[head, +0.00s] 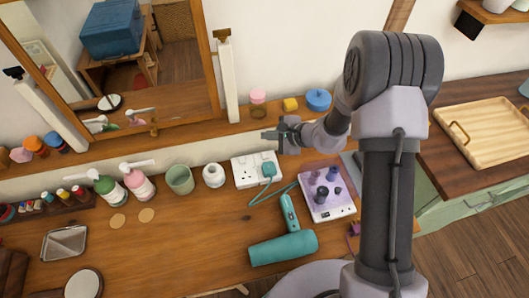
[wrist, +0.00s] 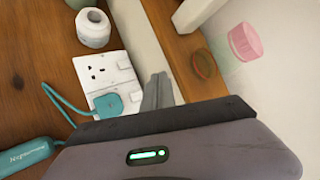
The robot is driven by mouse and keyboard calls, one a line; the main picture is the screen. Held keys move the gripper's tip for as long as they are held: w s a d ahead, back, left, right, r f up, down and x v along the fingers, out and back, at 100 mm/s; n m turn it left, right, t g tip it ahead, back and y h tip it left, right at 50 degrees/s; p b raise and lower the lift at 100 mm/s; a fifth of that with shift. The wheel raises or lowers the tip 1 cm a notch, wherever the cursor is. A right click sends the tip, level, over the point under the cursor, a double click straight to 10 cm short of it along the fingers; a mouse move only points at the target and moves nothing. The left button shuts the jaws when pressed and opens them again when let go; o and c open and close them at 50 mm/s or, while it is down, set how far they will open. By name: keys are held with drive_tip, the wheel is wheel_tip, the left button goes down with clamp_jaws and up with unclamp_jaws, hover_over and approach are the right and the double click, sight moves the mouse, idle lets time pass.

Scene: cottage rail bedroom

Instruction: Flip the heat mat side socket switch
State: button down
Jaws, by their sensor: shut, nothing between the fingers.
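A white double socket (head: 257,170) sits on the wooden dressing table, below the raised ledge. It also shows in the wrist view (wrist: 101,72). A teal plug (head: 268,169) fills its right outlet; in the wrist view the plug (wrist: 120,101) is in the outlet nearer my gripper, and the other outlet is empty. A small switch (wrist: 125,67) shows beside the empty outlet. The switch beside the plug is partly hidden by my fingers. My gripper (head: 268,134) is shut and empty, above and behind the socket. Its grey fingers (wrist: 158,91) look close to the plug side; contact cannot be told.
A white pot (head: 213,175) stands left. A pink-lidded jar (head: 258,97) stands on the ledge.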

drive_tip(key=b, duration=0.4)
hover_over(267, 155)
wheel_tip(267, 155, down, 8)
drive_tip(key=shift+s+r, duration=0.1)
drive_tip(key=shift+r, duration=0.15)
drive_tip(key=shift+f+b, duration=0.4)
drive_tip(key=shift+f, duration=0.05)
drive_tip(key=shift+f, duration=0.15)
idle(1.1)
drive_tip(key=shift+f+b, duration=0.2)
drive_tip(key=shift+b, duration=0.5)
drive_tip(key=shift+f+b, duration=0.3)
drive_tip(key=shift+b, duration=0.15)
idle(0.5)
drive_tip(key=shift+r, duration=0.7)
drive_tip(key=shift+s+d+r+p, duration=0.15)
drive_tip(key=shift+r+p, duration=0.55)
drive_tip(key=shift+r, duration=0.55)
drive_tip(key=shift+s+a+r+p, duration=0.1)
drive_tip(key=shift+r+p, duration=0.55)
drive_tip(key=shift+r, duration=0.6)
